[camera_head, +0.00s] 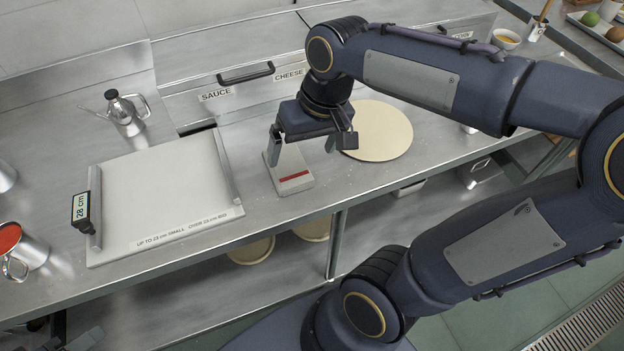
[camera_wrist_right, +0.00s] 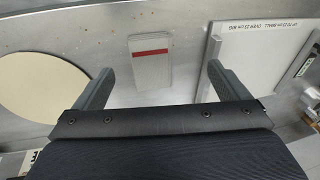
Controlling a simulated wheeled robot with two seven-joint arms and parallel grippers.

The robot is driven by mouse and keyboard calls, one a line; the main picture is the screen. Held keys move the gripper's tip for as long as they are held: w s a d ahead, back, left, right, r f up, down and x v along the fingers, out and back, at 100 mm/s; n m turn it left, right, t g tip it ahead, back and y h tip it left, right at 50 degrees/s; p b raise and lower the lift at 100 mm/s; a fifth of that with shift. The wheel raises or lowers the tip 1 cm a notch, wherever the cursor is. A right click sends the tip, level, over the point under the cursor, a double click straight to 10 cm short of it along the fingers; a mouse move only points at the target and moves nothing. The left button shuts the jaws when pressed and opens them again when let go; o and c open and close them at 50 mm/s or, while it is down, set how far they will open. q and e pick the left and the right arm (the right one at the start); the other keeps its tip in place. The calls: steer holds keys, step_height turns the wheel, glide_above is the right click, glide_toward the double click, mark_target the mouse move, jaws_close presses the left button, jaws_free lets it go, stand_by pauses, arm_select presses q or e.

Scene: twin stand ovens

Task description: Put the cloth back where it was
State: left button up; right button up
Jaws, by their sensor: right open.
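The cloth (camera_head: 291,172) is a folded whitish rectangle with a red stripe near its front end. It lies flat on the steel counter near the front edge, between the white board and the round disc. It also shows in the right wrist view (camera_wrist_right: 150,66). My right gripper (camera_head: 303,147) is open and empty above the cloth's far part, hiding some of it in the head view.
A white board (camera_head: 160,195) with a 28 cm display (camera_head: 81,208) lies left of the cloth. A pale round disc (camera_head: 382,130) lies to the right. Behind stand lidded bins labelled SAUCE and CHEESE, and an oil can (camera_head: 124,115). A red sauce pot (camera_head: 18,248) stands far left.

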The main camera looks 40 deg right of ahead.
steer(key=s+a+f+t+y, duration=0.1)
steer(key=s, duration=0.3)
steer(key=s+a+f+t, duration=0.2)
steer(key=s, duration=0.3)
steer(key=shift+a+f+t+y, duration=0.25)
steer(key=shift+a+t+y, duration=0.05)
steer(key=shift+y, duration=0.1)
stand_by(0.5)
